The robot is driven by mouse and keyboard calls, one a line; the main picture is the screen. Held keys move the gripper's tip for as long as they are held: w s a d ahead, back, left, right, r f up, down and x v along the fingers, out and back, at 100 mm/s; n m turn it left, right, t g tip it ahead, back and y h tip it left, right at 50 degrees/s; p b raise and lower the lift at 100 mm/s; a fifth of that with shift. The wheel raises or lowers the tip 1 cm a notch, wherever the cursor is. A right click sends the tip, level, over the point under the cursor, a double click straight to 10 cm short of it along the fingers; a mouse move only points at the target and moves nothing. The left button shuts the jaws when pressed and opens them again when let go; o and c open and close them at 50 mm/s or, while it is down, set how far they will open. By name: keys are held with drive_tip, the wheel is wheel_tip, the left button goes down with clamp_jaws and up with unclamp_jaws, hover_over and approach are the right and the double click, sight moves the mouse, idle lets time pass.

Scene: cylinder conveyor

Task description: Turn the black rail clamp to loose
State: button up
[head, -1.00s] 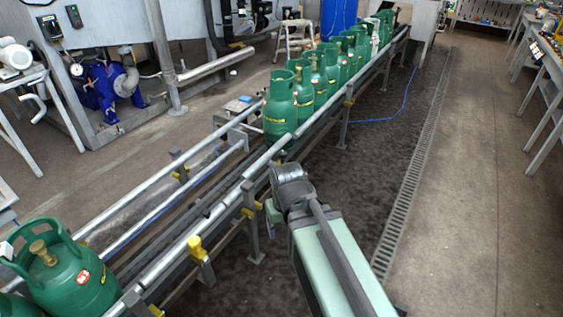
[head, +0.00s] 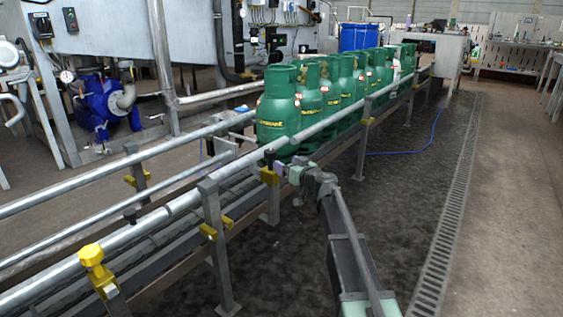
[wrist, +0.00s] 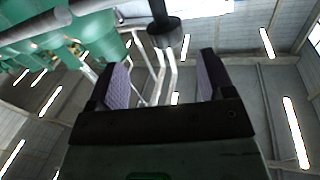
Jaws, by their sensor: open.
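The black rail clamp (head: 270,158) is a dark knob on the near guide rail, above a yellow bracket, beside the closest green cylinder. In the wrist view its round black knob (wrist: 165,32) lies ahead of the fingers, roughly centred between them and apart from both. My gripper (head: 286,172) is just right of the clamp in the head view, small and partly blurred into the arm. In the wrist view my gripper (wrist: 166,80) is open, with two purple-padded fingers and nothing between them. The clamp's turn position cannot be told.
Green cylinders (head: 278,112) stand in a row on the conveyor behind the clamp.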

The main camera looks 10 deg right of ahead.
sight(268, 154)
drive_tip(key=shift+n, duration=0.4)
drive_tip(key=x, duration=1)
drive_tip(key=shift+w+a, duration=0.15)
drive_tip(key=shift+a, duration=0.2)
drive_tip(key=c, duration=0.9)
